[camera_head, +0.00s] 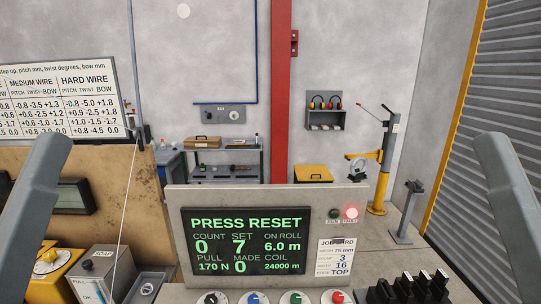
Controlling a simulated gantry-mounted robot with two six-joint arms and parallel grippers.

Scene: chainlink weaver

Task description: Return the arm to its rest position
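My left arm shows as a grey link (38,195) at the left edge, slanting up. My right arm shows as a grey link (508,180) at the right edge, also slanting up. Neither gripper shows in the head view, so what they hold or touch is hidden. Both visible links stand apart from the control panel (176,230) between them. The panel's screen (247,240) reads PRESS RESET, count 0, set 7, on roll 6.0 m.
A red fault lamp (351,213) glows above the job card (335,257). Coloured buttons (296,298) line the panel's bottom, with black levers (410,290) to the right. A post (402,215) stands behind right.

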